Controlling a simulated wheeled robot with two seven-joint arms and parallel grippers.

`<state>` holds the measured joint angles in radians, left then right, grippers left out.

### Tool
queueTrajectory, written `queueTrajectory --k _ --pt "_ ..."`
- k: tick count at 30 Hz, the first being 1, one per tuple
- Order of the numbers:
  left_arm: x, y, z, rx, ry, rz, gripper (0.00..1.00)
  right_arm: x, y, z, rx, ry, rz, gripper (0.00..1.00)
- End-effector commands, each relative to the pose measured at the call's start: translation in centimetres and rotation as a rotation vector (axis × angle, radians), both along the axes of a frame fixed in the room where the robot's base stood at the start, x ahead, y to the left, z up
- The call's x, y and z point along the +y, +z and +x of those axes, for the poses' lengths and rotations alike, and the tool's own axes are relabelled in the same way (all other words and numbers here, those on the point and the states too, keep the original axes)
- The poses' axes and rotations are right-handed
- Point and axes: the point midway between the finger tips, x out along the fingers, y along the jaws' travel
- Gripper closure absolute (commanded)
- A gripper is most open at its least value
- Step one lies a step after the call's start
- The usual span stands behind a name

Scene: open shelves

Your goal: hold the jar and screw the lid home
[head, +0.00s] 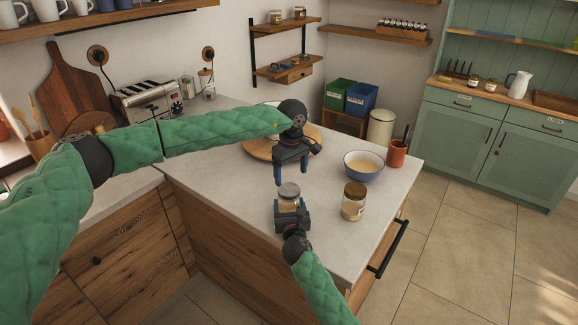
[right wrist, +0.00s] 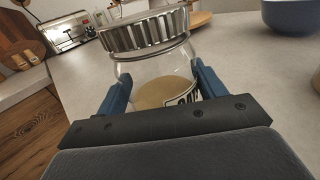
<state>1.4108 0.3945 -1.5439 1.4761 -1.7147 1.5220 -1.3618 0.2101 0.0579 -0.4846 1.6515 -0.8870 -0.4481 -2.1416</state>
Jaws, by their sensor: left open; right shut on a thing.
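A glass jar (head: 288,205) with pale contents stands upright near the front edge of the counter. A ribbed silver lid (head: 289,189) sits on its mouth; I cannot tell how tightly. In the right wrist view the jar (right wrist: 160,75) is between the blue fingers, with the lid (right wrist: 146,32) above them. My right gripper (head: 291,210) is shut on the jar's body from the front. My left gripper (head: 291,177) is open and empty, fingers pointing down, just above and behind the lid, apart from it.
A second jar (head: 353,203) with a brown lid stands right of the held jar. A blue bowl (head: 363,166) and a red-orange cup (head: 397,153) are further back. A round wooden board (head: 257,150) lies behind my left gripper. The counter (head: 235,178) is clear to the left.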

Motion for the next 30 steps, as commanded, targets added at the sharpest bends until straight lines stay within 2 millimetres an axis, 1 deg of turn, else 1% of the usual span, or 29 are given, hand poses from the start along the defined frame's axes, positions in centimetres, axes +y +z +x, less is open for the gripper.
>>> queueTrajectory --k 3,30 --pt "-0.04 0.07 -0.02 0.0 0.165 0.0 0.16 -0.03 -0.02 0.0 0.0 0.0 0.0 0.94" --pt "-0.06 0.97 0.0 0.001 1.446 -0.001 0.16 -0.02 -0.02 0.0 0.0 0.0 0.0 0.94"
